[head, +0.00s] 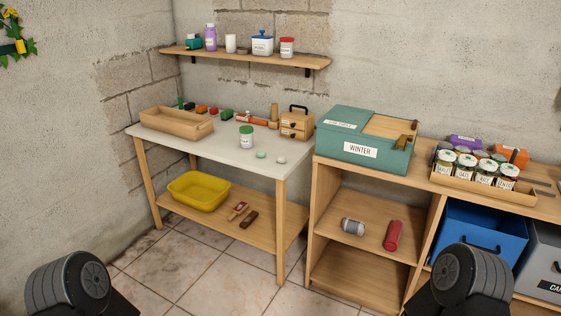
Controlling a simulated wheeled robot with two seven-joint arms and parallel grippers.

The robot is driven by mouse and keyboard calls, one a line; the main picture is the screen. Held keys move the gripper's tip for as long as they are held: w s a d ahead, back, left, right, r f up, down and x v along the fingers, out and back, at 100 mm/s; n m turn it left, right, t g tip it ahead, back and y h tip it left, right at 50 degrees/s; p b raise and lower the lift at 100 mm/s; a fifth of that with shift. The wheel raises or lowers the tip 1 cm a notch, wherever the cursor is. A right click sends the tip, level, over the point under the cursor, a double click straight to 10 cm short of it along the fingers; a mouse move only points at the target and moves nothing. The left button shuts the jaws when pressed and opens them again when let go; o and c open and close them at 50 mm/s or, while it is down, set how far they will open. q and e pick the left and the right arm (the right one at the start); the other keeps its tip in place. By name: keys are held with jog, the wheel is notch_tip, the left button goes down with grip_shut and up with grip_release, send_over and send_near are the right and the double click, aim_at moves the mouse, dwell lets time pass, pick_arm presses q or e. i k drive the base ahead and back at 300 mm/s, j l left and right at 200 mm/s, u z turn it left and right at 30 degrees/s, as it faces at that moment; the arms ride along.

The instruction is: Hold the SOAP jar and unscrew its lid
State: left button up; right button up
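A clear jar (246,138) with a green lid (246,129) and a white label stands upright on the white-topped table. Its label is too small to read, so I cannot tell whether it is the SOAP jar. A jar with a red lid (287,48) stands on the wall shelf, its label also unreadable. Several labelled jars, such as one with a dark green and white look (466,168), stand in a wooden tray at the right. Neither of my grippers is in view; only dark rounded parts of my arms show at the bottom corners.
A small green disc (261,155) and a pale one (281,161) lie near the table's front edge. A wooden tray (176,125) and a small drawer box (296,125) flank the jar. A teal WINTER box (343,152) sits right. The table (205,148) has clear room in front.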

aim_at(247, 141)
jog(key=i+j+z, duration=0.1)
jog(key=z, duration=0.3)
jog(key=i+j+z, duration=0.1)
jog(key=z, duration=0.3)
jog(key=i+j+z, duration=0.1)
jog(key=j+z, duration=0.3)
jog(key=i+j+z, duration=0.15)
jog(key=j, duration=0.55)
jog(key=i+j+z, duration=0.15)
jog(key=j, duration=0.55)
jog(key=j+z, duration=0.15)
jog(key=j, duration=0.6)
